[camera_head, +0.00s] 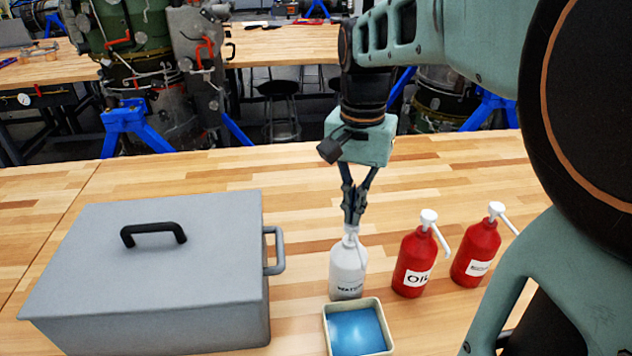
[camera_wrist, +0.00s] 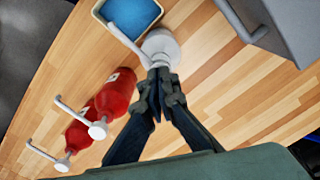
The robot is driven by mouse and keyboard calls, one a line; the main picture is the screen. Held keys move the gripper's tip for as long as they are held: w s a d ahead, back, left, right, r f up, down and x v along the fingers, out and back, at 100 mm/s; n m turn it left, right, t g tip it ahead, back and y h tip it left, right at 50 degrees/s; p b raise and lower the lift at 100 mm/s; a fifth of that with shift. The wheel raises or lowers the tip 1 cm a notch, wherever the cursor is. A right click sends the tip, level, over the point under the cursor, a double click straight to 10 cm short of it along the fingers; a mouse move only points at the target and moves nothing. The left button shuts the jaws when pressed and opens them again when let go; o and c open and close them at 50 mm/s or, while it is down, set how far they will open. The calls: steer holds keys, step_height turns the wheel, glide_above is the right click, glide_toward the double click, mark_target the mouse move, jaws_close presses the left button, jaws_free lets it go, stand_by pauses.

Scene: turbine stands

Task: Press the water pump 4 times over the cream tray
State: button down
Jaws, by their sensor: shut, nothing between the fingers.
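The water pump bottle (camera_head: 348,268), pale grey-white with a dark "WATER" label, stands upright on the wooden bench. It also shows in the wrist view (camera_wrist: 163,44). Its white spout (camera_wrist: 122,38) reaches toward the cream tray (camera_head: 352,302), which lies just in front of the bottle and has a blue inside. My gripper (camera_head: 352,222) is shut, empty and pointing down, with its fingertips at the top of the pump. In the wrist view my gripper (camera_wrist: 160,76) hides most of the pump head. I cannot tell whether the tips touch it or how far it is pressed.
Two red pump bottles stand right of the water bottle: one labelled "OIL" (camera_head: 413,266) and another (camera_head: 476,254) farther right. A large grey box (camera_head: 150,260) with black lid handle stands on the left. Bare bench (camera_head: 290,180) lies behind the bottles.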

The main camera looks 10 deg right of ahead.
steer(key=shift+f, duration=0.1)
stand_by(0.5)
steer(key=shift+f+b, duration=0.8)
steer(key=shift+f, duration=0.2)
steer(key=shift+r, duration=0.1)
steer(key=shift+r+p, duration=0.95)
steer(key=shift+r, duration=0.05)
steer(key=shift+f, duration=0.15)
